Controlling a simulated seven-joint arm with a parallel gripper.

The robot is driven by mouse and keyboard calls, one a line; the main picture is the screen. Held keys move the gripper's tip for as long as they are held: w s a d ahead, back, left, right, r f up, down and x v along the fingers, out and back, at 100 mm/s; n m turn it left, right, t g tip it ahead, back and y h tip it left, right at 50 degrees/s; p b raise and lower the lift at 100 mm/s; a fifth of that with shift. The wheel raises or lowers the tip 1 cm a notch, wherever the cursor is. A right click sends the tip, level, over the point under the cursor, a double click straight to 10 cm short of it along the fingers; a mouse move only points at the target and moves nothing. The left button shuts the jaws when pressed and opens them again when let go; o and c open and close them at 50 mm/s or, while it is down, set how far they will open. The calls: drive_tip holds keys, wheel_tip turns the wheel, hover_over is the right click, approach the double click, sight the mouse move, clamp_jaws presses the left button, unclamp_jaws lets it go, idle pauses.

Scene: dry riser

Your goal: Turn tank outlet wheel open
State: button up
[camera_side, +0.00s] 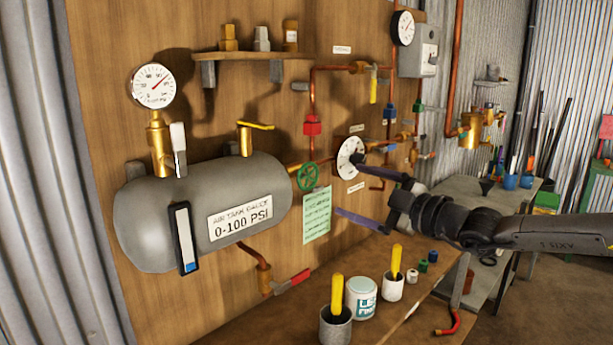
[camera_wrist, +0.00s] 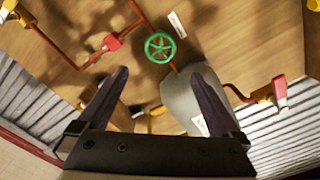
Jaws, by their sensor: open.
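The tank outlet wheel is a small green spoked handwheel (camera_side: 308,176) on the copper pipe at the right end of the grey air tank (camera_side: 180,215). In the wrist view the green wheel (camera_wrist: 160,48) shows ahead, beyond and between my fingertips. My gripper (camera_side: 348,188) is open and empty, to the right of the wheel and apart from it. Its two dark fingers are spread and point toward the board; they also show in the wrist view (camera_wrist: 162,85). Whether the wheel's valve is open or shut cannot be told.
A green paper note (camera_side: 317,215) hangs below the wheel. A red-handled valve (camera_side: 290,282) is under the tank. The bench (camera_side: 415,325) below holds cups with yellow handles and a paint can (camera_side: 361,298).

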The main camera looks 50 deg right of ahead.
sight(309, 176)
drive_tip(key=w, duration=1.3)
drive_tip(key=shift+w, duration=0.35)
drive_tip(key=c, duration=1.2)
